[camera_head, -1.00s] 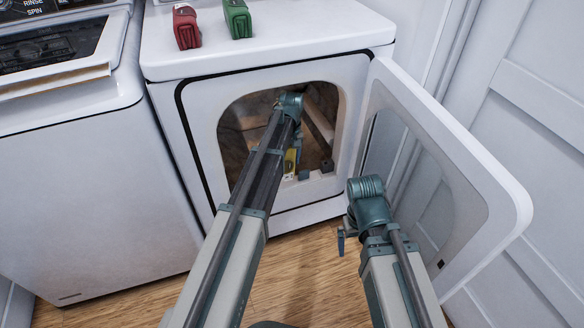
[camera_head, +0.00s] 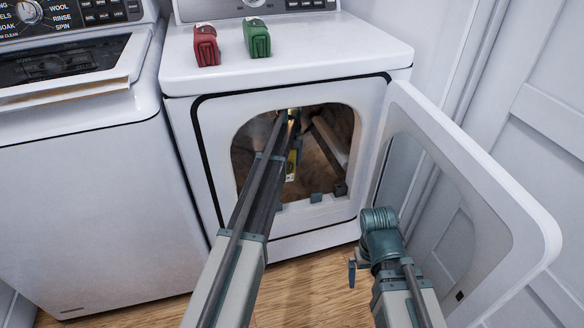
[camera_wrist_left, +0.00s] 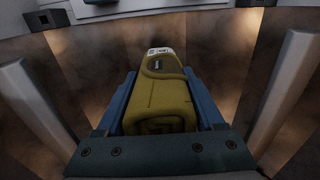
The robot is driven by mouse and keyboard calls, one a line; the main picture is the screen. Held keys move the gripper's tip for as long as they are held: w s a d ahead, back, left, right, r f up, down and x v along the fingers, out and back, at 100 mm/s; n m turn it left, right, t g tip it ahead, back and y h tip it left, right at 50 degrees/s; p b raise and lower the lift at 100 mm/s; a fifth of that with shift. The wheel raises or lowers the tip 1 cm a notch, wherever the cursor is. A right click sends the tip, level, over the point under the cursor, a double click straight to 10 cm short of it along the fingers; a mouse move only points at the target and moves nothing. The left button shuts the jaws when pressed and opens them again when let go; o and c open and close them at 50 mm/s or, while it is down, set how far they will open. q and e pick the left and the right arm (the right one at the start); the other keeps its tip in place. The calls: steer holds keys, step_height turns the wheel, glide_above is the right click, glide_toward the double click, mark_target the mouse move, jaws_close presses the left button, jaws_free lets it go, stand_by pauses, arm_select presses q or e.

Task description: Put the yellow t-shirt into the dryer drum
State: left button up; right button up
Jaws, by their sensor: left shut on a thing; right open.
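The yellow t-shirt (camera_wrist_left: 160,95) is a folded, rolled bundle with a white label at its far end. My left gripper (camera_wrist_left: 160,105) is shut on it, with a blue finger along each side. In the head view the t-shirt (camera_head: 292,163) shows as a small yellow patch inside the dryer drum (camera_head: 318,170), partly hidden by my left arm. The left arm reaches through the opening of the dryer (camera_head: 290,227). My right gripper (camera_head: 354,272) is outside, low in front of the open dryer door (camera_head: 520,215), empty and open.
A red folded garment (camera_head: 206,45) and a green folded garment (camera_head: 257,39) lie on the dryer top. A washer (camera_head: 100,190) stands at left. Vanes (camera_wrist_left: 30,105) flank the gripper inside the drum. A wall is behind the door.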

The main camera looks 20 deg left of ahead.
arm_select(q)
steer(key=shift+w+a+f+b, duration=0.45)
steer(key=shift+w+f, duration=0.15)
steer(key=shift+w, duration=0.1)
steer(key=shift+w+a+f+b, duration=0.45)
steer(key=shift+w+f, duration=0.15)
steer(key=shift+w, duration=0.05)
steer(key=o, duration=1.5)
steer(key=shift+r+p, duration=0.8)
steer(key=s+d+r+p, duration=0.1)
steer(key=s, duration=0.4)
steer(key=s+d+r+p, duration=0.1)
steer(key=s+d, duration=0.1)
steer(key=s, duration=0.3)
steer(key=s+d+r+p, duration=0.1)
steer(key=s+d, duration=0.1)
steer(key=s, duration=0.3)
steer(key=shift+s+d+r, duration=0.1)
steer(key=shift+d+r, duration=0.05)
steer(key=shift+r, duration=0.05)
